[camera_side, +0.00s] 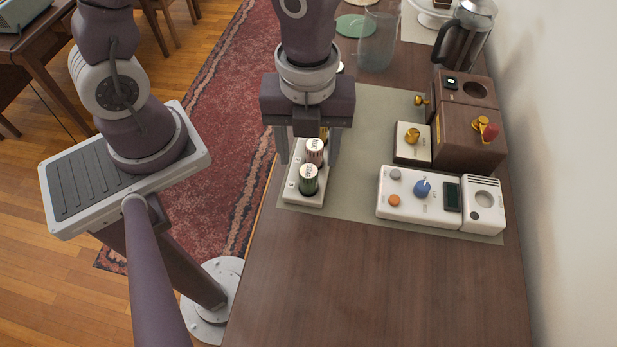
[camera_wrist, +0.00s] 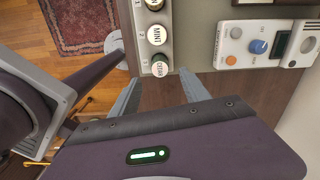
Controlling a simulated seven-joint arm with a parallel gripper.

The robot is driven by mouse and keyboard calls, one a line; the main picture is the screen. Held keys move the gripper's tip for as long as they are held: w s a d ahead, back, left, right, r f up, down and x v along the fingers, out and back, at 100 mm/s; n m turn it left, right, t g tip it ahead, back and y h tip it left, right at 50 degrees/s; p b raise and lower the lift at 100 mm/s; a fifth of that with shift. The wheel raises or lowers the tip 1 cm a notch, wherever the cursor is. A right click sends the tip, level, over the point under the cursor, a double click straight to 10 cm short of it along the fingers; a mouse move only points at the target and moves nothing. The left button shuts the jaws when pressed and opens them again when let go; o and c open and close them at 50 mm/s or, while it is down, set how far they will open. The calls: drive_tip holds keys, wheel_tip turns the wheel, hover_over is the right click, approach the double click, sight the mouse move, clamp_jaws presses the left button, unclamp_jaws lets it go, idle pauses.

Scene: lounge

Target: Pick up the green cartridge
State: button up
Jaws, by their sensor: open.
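The green cartridge (camera_side: 308,186) stands upright with a white labelled cap at the near end of a white rack (camera_side: 292,193). In the wrist view I take it to be the lowest cap (camera_wrist: 160,66); its green body is barely visible there. Behind it in the rack stand a pinkish-brown cartridge (camera_side: 315,157) and a gold one, mostly hidden by my gripper. My gripper (camera_side: 308,161) points down over the rack with its fingers apart and nothing held. In the wrist view the fingertips (camera_wrist: 158,76) lie to either side of the lowest cap; contact is not visible.
A white control box (camera_side: 408,208) with knobs and a brown machine (camera_side: 462,145) stand right of the rack on a grey-green mat (camera_side: 362,165). A glass jug (camera_side: 378,40) and a coffee press stand farther back. The near tabletop (camera_side: 370,290) is clear.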

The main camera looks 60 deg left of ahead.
sight(308, 171)
wheel_tip(308, 171, down, 7)
drive_tip(key=shift+w+r, duration=0.1)
drive_tip(key=shift+r, duration=0.05)
clamp_jaws()
